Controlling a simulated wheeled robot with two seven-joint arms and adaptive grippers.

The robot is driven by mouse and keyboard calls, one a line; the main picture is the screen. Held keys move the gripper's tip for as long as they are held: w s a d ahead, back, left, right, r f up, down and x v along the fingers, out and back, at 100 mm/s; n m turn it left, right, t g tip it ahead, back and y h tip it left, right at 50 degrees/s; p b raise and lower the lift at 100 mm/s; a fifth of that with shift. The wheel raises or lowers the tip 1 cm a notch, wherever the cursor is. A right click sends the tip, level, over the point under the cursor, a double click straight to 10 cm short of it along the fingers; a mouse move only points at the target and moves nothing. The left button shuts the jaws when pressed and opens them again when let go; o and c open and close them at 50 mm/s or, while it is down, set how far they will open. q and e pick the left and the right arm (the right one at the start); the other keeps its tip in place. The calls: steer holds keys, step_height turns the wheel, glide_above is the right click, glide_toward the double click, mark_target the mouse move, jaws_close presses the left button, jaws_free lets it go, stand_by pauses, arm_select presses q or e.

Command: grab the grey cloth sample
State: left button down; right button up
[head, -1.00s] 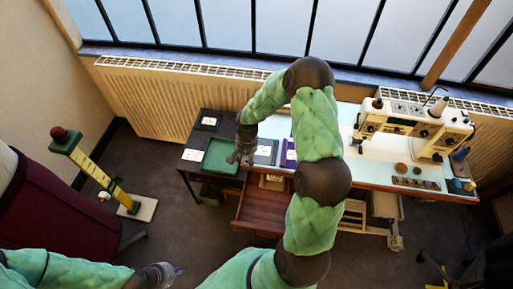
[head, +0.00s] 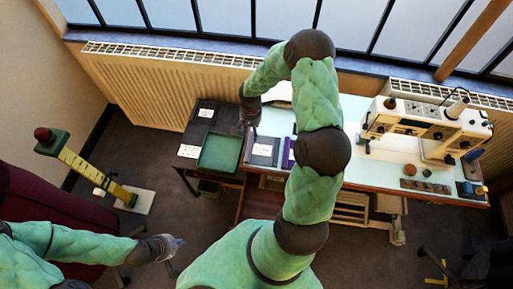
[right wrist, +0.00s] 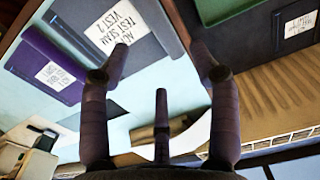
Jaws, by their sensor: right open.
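The grey cloth sample (head: 264,160) lies flat on the pale table, with a white label on it, between the green tray and a purple sample (head: 289,154). In the right wrist view the grey sample (right wrist: 143,40) is at the top, beyond the fingertips, and the purple sample (right wrist: 40,52) is left of it. My right gripper (head: 249,124) is above the table near the far edge of the grey sample. Its fingers (right wrist: 155,65) are spread and empty. My left gripper (head: 178,244) is away from the table at lower left; its finger opening is too small to tell.
The green tray (head: 236,137) stands left of the grey sample, on a dark side table with white labels. A sewing machine (head: 425,125) stands on the table's right part.

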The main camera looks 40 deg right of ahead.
mark_target(252, 140)
step_height(252, 140, down, 2)
steer(key=shift+w+d+f, duration=0.1)
steer(key=shift+w+f, duration=0.05)
steer(key=shift+f, duration=0.1)
step_height(252, 140, down, 5)
steer(key=shift+b, duration=0.5)
steer(key=shift+s, duration=0.2)
jaws_close()
